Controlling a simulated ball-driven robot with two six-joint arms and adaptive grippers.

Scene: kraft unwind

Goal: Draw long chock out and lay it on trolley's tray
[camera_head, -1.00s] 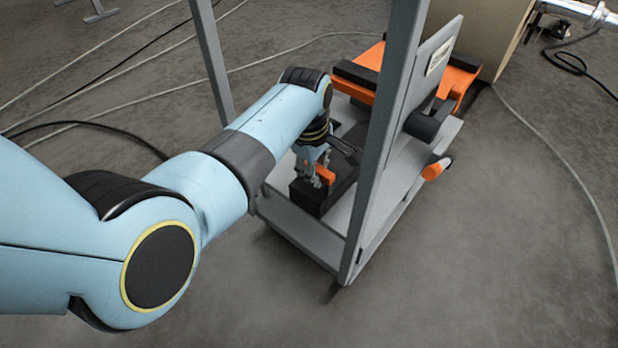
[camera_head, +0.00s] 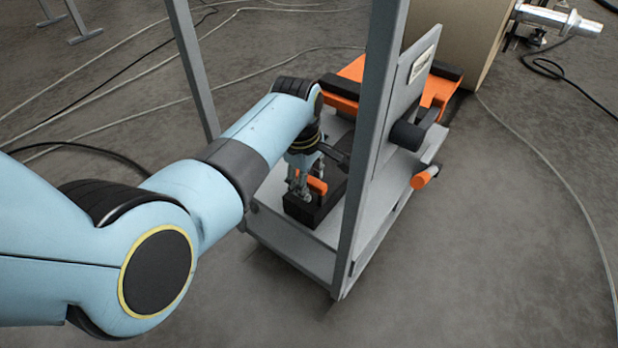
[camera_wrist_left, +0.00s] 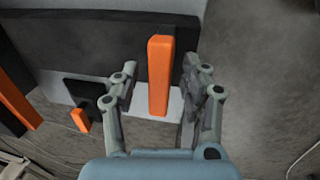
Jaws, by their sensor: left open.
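The long chock (camera_head: 306,212) is a black bar with an upright orange handle (camera_head: 317,186). It lies on the grey tray (camera_head: 397,172) of the trolley. In the left wrist view, the bar (camera_wrist_left: 100,45) runs across the top, and its orange handle (camera_wrist_left: 159,75) stands between my fingers. My left gripper (camera_head: 300,190) is over the near end of the chock, with its open fingers on either side of the handle. In the left wrist view, gaps show between the handle and both fingers of the gripper (camera_wrist_left: 160,85). My right gripper is out of view.
Grey trolley posts (camera_head: 370,130) rise on both sides of my arm; one partly hides the tray. Behind are an orange cradle with black pads (camera_head: 350,100) and a large brown roll (camera_head: 470,40). Cables (camera_head: 90,85) cross the floor.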

